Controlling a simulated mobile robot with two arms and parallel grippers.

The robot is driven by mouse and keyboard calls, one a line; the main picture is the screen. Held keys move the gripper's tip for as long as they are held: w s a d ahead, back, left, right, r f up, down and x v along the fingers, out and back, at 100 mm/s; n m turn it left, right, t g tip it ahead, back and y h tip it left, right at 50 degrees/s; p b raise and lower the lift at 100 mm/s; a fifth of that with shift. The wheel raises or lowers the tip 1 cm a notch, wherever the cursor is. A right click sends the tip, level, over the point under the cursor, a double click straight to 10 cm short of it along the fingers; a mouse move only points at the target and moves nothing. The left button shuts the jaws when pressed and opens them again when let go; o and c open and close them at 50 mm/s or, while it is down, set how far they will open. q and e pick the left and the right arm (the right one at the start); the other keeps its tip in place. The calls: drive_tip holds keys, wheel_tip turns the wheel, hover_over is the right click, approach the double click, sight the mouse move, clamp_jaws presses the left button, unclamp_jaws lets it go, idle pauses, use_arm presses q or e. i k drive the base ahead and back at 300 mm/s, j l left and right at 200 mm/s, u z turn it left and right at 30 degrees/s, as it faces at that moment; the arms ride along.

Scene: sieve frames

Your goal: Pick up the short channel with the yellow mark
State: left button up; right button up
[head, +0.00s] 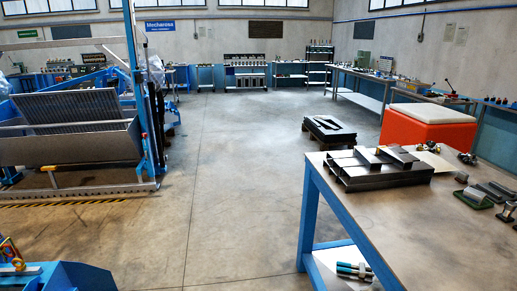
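A group of grey metal channels (375,171) lies on the worktable (400,215) at the right. Shorter pieces (398,154) rest on top of longer ones. I cannot make out a yellow mark on any of them at this size, so I cannot tell which short channel carries it. Neither of my grippers is in view.
Small metal parts (474,196) lie on the table's right side. An orange box with a white top (428,122) stands behind it. A low pallet with dark plates (329,129) is on the floor. A large machine (75,125) stands left. The middle floor is clear.

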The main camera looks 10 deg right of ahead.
sight(399, 160)
drive_tip(key=i+j+z, duration=0.1)
drive_tip(key=i, duration=1.85)
